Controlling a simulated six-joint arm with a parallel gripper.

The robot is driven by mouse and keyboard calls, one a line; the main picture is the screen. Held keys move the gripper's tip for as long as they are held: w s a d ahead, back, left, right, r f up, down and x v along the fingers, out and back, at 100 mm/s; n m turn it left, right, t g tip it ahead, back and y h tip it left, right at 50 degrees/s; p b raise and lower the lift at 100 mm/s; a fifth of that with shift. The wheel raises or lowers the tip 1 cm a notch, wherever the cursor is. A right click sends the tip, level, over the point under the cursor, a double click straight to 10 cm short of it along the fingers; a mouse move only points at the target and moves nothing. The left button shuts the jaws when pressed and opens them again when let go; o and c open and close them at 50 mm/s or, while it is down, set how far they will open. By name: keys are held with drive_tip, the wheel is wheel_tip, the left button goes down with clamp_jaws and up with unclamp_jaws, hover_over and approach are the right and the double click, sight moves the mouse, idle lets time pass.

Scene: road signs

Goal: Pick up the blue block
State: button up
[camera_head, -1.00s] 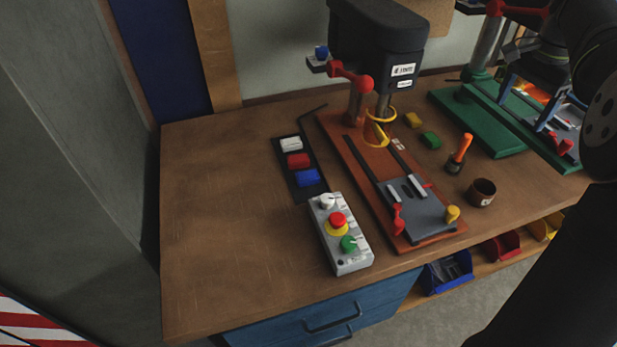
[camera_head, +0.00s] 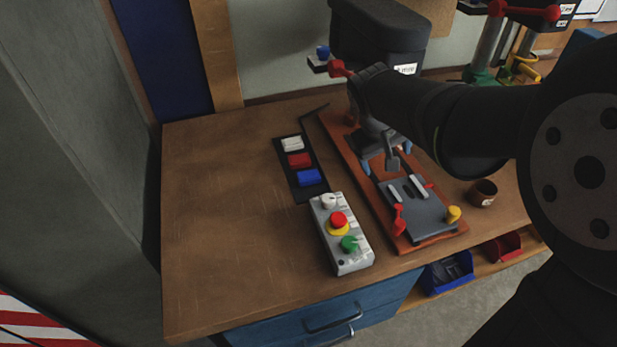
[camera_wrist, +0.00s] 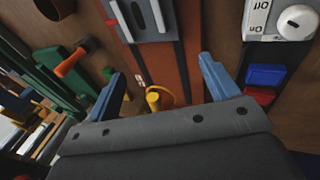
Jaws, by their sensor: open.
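The blue block (camera_head: 309,177) lies on a black strip (camera_head: 285,166) on the workbench, at the near end of a row with a red block (camera_head: 298,160) and a white block (camera_head: 291,144). The blue block also shows at the right in the wrist view (camera_wrist: 266,75), with the red block (camera_wrist: 259,95) beside it. My gripper (camera_head: 380,170) is open and empty above the drill press base, to the right of the blue block. Its two blue fingers stand wide apart in the wrist view (camera_wrist: 162,75).
A grey control box (camera_head: 341,235) with buttons stands just in front of the blue block. The drill press (camera_head: 385,35) and its orange base (camera_head: 345,150) are to the right. A brown cup (camera_head: 482,193) stands farther right. The bench's left side is clear.

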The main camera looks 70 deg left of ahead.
drive_tip(key=s+a+r+g, duration=0.1)
drive_tip(key=s+a, duration=0.1)
drive_tip(key=s, duration=0.6)
drive_tip(key=s+a+r+g, duration=0.1)
drive_tip(key=s+a+g, duration=0.1)
drive_tip(key=s, duration=0.6)
drive_tip(key=g+h, duration=0.1)
approach(308, 175)
drive_tip(key=shift+m, duration=0.3)
drive_tip(key=f, duration=0.8)
drive_tip(key=shift+w+a+f, duration=0.15)
drive_tip(key=shift+w+f, duration=0.05)
drive_tip(key=shift+f, duration=0.15)
drive_tip(key=c, duration=1.1)
